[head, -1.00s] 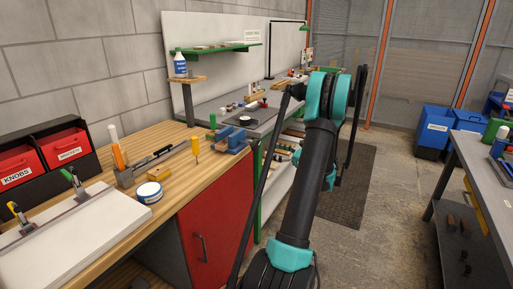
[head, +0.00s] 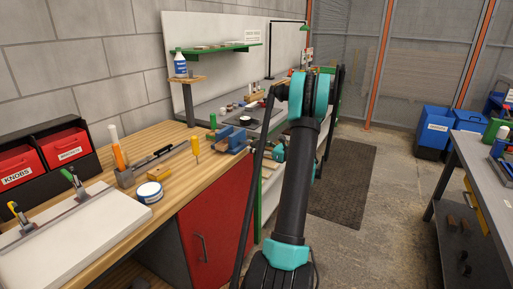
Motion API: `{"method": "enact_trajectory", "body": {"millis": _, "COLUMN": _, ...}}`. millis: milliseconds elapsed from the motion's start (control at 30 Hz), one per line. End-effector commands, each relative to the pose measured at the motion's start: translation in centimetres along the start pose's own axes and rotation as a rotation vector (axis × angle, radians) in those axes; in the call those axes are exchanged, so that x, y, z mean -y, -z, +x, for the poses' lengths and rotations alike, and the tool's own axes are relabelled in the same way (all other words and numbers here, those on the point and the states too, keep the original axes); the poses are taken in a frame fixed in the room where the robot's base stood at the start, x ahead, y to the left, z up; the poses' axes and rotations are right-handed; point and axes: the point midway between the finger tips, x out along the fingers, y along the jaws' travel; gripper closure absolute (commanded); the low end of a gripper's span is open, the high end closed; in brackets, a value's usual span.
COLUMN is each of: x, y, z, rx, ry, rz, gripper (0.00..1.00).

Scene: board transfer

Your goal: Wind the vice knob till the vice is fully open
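The blue vice (head: 227,138) sits at the far right end of the wooden workbench (head: 180,137), by its edge. It is small in the head view. I cannot make out its knob or how far its jaws are apart. My arm rises from the bottom of the picture to a teal elbow, right of the vice. A teal part of my arm shows low beside the upright link, just right of the vice. My gripper cannot be made out; no fingers show.
On the bench are a yellow-handled tool (head: 196,148), a round white tin (head: 149,192), a yellow block (head: 158,174) and a white board (head: 75,235) with clamps. A green bottle (head: 213,121) stands behind the vice. Open floor with a dark mat (head: 342,185) lies right.

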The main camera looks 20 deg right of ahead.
Motion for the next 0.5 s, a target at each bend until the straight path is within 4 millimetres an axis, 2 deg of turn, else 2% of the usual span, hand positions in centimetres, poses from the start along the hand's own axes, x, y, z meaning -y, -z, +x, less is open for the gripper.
{"method": "enact_trajectory", "body": {"millis": 33, "x": 0.0, "y": 0.0, "z": -0.01, "rx": 0.0, "ry": 0.0, "rz": 0.0, "gripper": 0.42}}
{"method": "enact_trajectory", "body": {"millis": 333, "x": 0.0, "y": 0.0, "z": -0.03, "rx": 0.0, "ry": 0.0, "rz": 0.0, "gripper": 0.79}}
{"method": "enact_trajectory", "body": {"millis": 500, "x": 0.0, "y": 0.0, "z": -0.04, "rx": 0.0, "ry": 0.0, "rz": -0.009, "gripper": 0.79}}
